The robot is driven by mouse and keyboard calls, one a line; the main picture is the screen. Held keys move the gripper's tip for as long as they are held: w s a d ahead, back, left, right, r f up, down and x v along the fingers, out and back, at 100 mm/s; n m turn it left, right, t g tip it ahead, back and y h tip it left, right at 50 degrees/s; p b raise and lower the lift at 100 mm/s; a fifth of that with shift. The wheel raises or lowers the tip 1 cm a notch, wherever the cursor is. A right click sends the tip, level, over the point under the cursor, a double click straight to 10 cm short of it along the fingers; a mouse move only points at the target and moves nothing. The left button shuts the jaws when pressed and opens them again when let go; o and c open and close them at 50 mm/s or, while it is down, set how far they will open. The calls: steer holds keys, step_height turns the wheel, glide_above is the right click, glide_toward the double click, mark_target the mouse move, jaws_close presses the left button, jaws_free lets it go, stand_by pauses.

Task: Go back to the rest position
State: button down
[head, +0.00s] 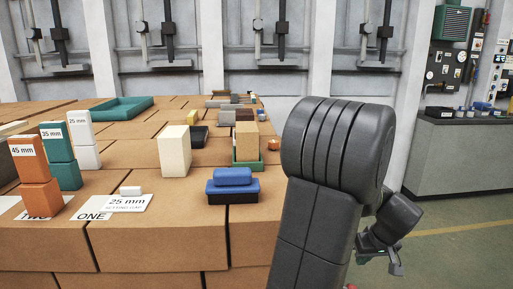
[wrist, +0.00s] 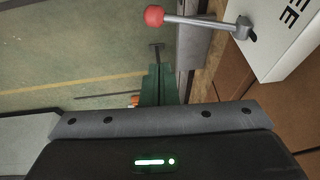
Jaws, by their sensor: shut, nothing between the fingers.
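My arm rises dark grey in front of the bench at the right of the head view. My gripper (head: 393,264) hangs low at its right side, small and partly hidden by the arm. It is shut and empty, clear of the bricks on the bench. In the wrist view, the grey and black body with a green light fills the bottom.
The brown block bench (head: 185,240) fills the left and middle. Green floor (head: 460,240) lies open at the right, before a grey cabinet (head: 455,155).

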steer(key=s+a+r+h, duration=0.1)
steer(key=s+r, duration=0.1)
steer(key=r, duration=0.4)
steer(key=s+a+r+p, duration=0.1)
steer(key=s+r, duration=0.1)
steer(key=r, duration=0.5)
steer(key=shift+a+r+h, duration=0.15)
steer(key=shift+a+h, duration=0.2)
steer(key=shift+h, duration=0.05)
